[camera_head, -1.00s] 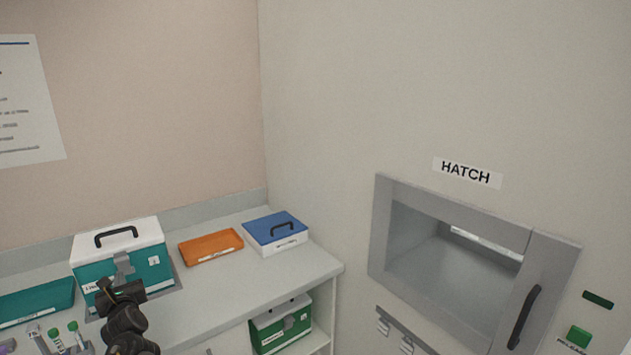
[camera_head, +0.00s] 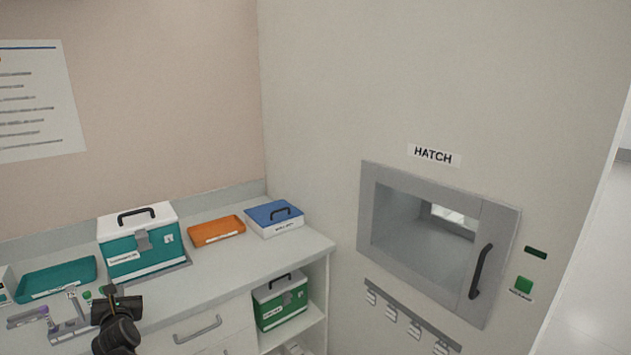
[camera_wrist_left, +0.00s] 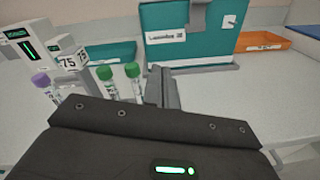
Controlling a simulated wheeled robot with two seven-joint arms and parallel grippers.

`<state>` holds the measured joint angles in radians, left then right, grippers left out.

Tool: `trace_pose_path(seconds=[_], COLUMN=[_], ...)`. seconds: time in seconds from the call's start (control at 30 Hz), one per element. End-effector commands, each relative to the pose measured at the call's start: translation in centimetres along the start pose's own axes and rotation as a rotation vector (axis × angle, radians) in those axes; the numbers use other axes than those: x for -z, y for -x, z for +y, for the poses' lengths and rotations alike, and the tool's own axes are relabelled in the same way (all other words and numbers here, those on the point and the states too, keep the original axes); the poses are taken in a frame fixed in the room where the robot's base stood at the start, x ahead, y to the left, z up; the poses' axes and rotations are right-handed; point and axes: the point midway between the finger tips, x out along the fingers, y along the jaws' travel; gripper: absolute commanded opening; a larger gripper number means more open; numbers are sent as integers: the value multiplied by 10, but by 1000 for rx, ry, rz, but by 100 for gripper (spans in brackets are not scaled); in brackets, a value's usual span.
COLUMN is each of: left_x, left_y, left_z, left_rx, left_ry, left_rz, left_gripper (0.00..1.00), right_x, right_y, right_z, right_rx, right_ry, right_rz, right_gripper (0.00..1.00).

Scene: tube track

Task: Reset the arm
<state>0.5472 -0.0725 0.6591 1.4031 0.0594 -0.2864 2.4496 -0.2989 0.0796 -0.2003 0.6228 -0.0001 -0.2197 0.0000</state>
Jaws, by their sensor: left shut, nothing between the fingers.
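My left gripper (camera_head: 117,302) shows at the lower left in the head view, above the front of the counter and in front of the teal box. In the left wrist view its fingers (camera_wrist_left: 161,88) are together with nothing between them. Capped tubes (camera_wrist_left: 120,80), with green and purple caps, stand just left of the fingers in the wrist view, apart from them. The teal box with a white lid and dark handle (camera_head: 140,243) sits on the counter behind the gripper. My right gripper is in neither view.
An orange tray (camera_head: 217,232), a blue-lidded box (camera_head: 274,218) and a teal tray (camera_head: 56,279) lie on the counter (camera_head: 235,273). A green box (camera_head: 281,301) sits on the shelf below. The wall hatch (camera_head: 430,235) has a dark handle; a green button (camera_head: 524,286) is beside it.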

Motion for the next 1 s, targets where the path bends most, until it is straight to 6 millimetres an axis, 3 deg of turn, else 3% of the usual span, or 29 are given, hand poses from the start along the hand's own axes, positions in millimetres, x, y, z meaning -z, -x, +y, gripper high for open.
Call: trace_pose_path(seconds=[0.27, 0.37, 0.47, 0.57, 0.7, 0.8, 1.0], left_x=[35, 52, 75, 104, 145, 163, 180], left_y=[42, 67, 105, 163, 266, 327, 410], left_z=[-11, -21, -33, -49, -68, -72, -68], left_rx=[132, 217, 341, 529, 855, 1049, 1302], left_ry=[-474, -718, -1030, -1431, -1982, -2245, -2520], left_rz=[54, 67, 65, 23, -153, -320, -622], left_gripper=[0, 0, 0, 0, 0, 0, 0], right_x=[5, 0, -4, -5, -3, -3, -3], right_y=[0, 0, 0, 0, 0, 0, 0], right_z=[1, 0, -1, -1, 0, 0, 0], right_rx=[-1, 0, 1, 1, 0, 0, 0], right_ry=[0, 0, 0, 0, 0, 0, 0], right_rz=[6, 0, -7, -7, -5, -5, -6], right_gripper=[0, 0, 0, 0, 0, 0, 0])
